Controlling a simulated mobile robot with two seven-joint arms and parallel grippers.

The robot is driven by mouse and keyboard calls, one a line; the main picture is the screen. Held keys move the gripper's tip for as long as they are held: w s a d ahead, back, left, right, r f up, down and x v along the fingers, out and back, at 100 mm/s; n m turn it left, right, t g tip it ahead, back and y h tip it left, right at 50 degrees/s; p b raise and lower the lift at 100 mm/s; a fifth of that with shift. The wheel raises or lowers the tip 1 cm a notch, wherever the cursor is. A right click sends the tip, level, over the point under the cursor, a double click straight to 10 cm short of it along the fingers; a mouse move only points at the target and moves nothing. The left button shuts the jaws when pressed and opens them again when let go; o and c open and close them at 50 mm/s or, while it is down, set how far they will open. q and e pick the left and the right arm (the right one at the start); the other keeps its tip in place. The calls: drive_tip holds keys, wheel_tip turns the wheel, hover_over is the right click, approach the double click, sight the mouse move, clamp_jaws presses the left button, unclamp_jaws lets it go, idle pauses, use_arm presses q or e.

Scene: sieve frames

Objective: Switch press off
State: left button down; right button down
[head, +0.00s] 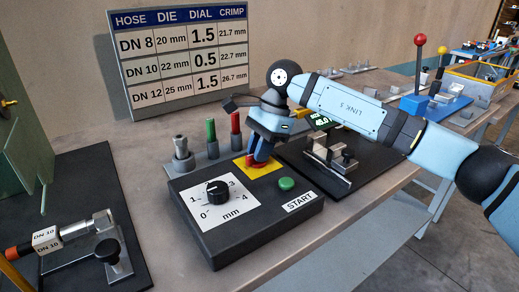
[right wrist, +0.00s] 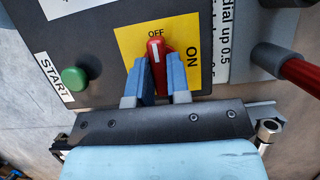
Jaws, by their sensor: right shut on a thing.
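The press control box (head: 245,225) is dark, with a black dial (head: 216,191), a green START button (head: 286,183) and a yellow switch plate (head: 262,171). My right gripper (head: 256,161) points down at that plate. In the right wrist view its blue fingers (right wrist: 156,85) are shut on the red switch knob (right wrist: 155,48), one on each side. The knob's white line points at the word OFF on the yellow plate (right wrist: 185,75); ON is to the right. In the head view the fingers mostly hide the knob. My left gripper is not in view.
A hose, die, dial and crimp chart (head: 182,60) stands behind the box. A holder with red and green pegs (head: 211,139) is close behind my gripper. A labelled DN 10 hose (head: 60,236) lies in a fixture at left. A blue lever press (head: 415,103) stands at right.

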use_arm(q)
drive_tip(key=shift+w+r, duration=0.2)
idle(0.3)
use_arm(e)
drive_tip(key=c, duration=1.1)
unclamp_jaws()
use_arm(q)
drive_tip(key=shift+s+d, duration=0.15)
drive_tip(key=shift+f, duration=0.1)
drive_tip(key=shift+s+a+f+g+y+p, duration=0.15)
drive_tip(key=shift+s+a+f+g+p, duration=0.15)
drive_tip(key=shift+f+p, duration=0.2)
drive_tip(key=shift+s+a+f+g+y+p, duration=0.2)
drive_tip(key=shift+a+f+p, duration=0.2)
drive_tip(key=shift+p, duration=0.2)
use_arm(e)
drive_tip(key=v, duration=1.3)
drive_tip(key=shift+r, duration=0.35)
